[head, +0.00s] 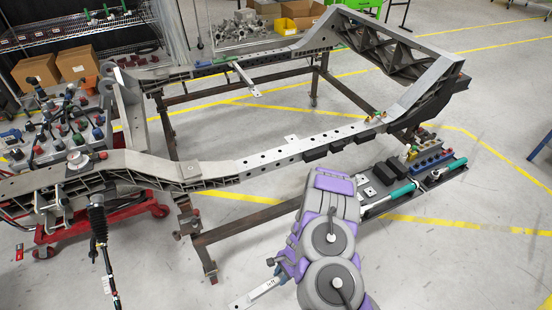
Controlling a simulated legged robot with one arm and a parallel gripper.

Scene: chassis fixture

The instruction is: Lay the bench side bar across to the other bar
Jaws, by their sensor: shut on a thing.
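My gripper (283,268), at the end of my purple and grey arm, is shut on a light metal bar (254,294) with small dark marks. The bar points down and left, low in front of the chassis frame and apart from it; its far end is near the bottom edge. The near long side bar (268,158) of the frame runs across the middle, with holes along its face. The far side bar (210,72) runs behind it. A flat light piece (245,80) juts from the far bar toward the near one. My fingertips are partly hidden.
A brown steel stand (238,230) carries the frame. A tool bench (455,170) with teal-handled tools lies right of my arm. A red cart (160,210) with parts stands left. A dark hanging strut (98,225) is at left. Open floor lies between the side bars.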

